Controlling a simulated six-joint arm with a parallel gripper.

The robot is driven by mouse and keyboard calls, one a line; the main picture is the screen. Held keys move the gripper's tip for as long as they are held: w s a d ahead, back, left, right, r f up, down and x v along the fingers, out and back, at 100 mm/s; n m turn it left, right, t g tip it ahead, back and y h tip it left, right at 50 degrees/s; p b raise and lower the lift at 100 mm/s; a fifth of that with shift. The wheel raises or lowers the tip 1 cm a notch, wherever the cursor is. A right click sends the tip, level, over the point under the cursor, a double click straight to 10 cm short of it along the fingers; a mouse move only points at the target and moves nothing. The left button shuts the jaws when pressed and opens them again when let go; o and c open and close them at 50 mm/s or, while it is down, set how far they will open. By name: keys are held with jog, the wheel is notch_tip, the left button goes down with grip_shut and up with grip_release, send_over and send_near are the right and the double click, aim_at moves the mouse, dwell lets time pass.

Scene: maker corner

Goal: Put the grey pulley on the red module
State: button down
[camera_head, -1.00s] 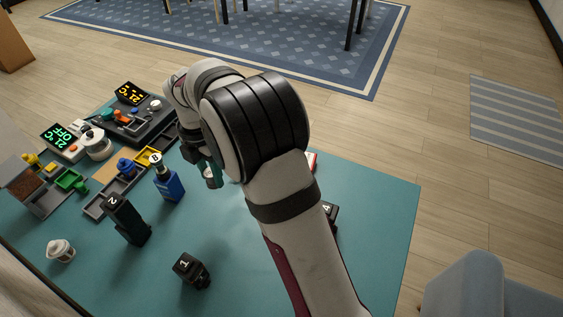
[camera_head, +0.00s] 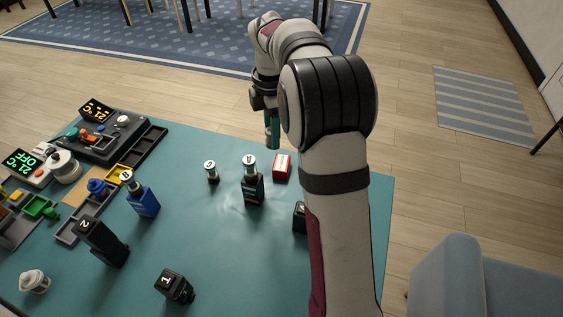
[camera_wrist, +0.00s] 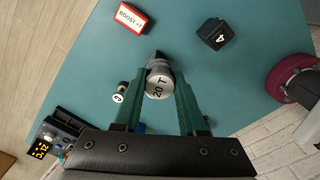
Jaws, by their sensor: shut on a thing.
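The grey pulley (camera_wrist: 159,82), a short cylinder with "20 T" on its end face, is between the green fingers of my gripper (camera_wrist: 160,86) in the wrist view. My gripper is shut on it. In the head view my gripper (camera_head: 272,133) is raised over the far part of the teal table; I cannot make out the pulley there. The red module (camera_head: 282,168), a red block with a white label, lies on the table below and slightly right of my gripper. In the wrist view the red module (camera_wrist: 130,17) reads "BOOST" and is apart from the pulley.
A small silver-topped piece (camera_head: 211,172) is further left. A black block marked 4 (camera_wrist: 217,34) lies near the red module. Trays and devices (camera_head: 105,140) fill the table's left side.

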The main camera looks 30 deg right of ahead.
jog(key=s+d+m, duration=0.4)
jog(key=d+m, duration=0.1)
jog(key=d, duration=0.6)
send_over(278, 170)
notch_tip(278, 170, down, 12)
jog(key=shift+s+d+r, duration=0.1)
jog(key=shift+s+d, duration=0.05)
jog(key=shift+w+f, duration=0.2)
jog(key=shift+f, duration=1.9)
jog(key=shift+f, duration=0.1)
jog(key=shift+c, duration=2.4)
grip_release()
